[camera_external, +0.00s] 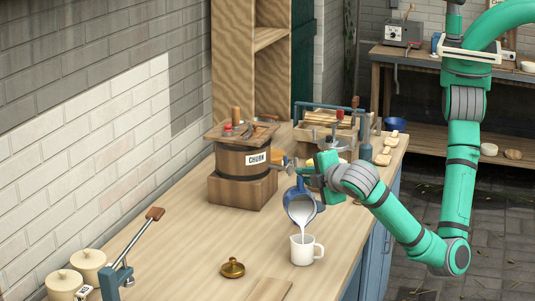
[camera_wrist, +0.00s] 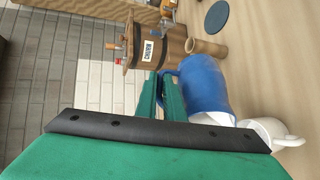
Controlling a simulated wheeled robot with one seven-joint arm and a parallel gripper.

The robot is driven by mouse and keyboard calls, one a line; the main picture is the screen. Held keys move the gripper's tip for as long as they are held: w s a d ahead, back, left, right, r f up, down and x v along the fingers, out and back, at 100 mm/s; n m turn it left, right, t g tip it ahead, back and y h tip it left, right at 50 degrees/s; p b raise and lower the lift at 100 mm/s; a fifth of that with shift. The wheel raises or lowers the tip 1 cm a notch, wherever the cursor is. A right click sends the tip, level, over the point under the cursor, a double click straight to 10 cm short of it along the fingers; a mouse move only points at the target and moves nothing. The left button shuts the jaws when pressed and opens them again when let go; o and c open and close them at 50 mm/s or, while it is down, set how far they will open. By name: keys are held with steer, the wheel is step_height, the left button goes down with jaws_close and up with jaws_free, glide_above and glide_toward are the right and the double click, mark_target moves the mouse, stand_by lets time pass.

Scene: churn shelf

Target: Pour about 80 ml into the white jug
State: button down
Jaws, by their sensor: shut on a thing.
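The white jug (camera_external: 302,250) stands upright on the wooden counter, its handle to the right. A blue pitcher (camera_external: 307,199) with a pale inside is tilted steeply above it. A thin white stream runs from the pitcher's lip down into the jug. My gripper (camera_external: 301,179) is shut on the pitcher, at its upper rear side. In the wrist view the gripper fingers (camera_wrist: 163,95) meet the side of the blue pitcher (camera_wrist: 205,85), and the white jug (camera_wrist: 268,130) shows partly behind the pitcher's mouth. The level inside the jug is hidden.
A wooden churn (camera_external: 242,160) labelled CHURN stands on a block behind the jug. A brass lid (camera_external: 232,267) and a pale board (camera_external: 269,289) lie near the jug. A lever press (camera_external: 118,275) and lidded crocks (camera_external: 65,284) are at front left. The counter's left middle is clear.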

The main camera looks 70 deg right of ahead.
steer(key=shift+s+a+r, duration=0.1)
steer(key=shift+a, duration=0.05)
steer(key=shift+d, duration=0.2)
steer(key=d+f+y, duration=0.1)
steer(key=w+d+f+g+y, duration=0.1)
steer(key=d+f+m+g+y, duration=0.1)
steer(key=shift+w+d, duration=0.3)
steer(key=shift+w, duration=0.1)
steer(key=shift+w+d+f+g+y+b, duration=0.1)
steer(key=shift+d+f+g+y+b, duration=0.1)
steer(key=shift+f+y, duration=0.25)
steer(key=shift+w+d+f+g+y+b, duration=0.1)
steer(key=shift+d+f+g+y+b, duration=0.1)
steer(key=shift+f+y, duration=0.2)
steer(key=shift+d+m, duration=0.1)
steer(key=shift+m, duration=0.2)
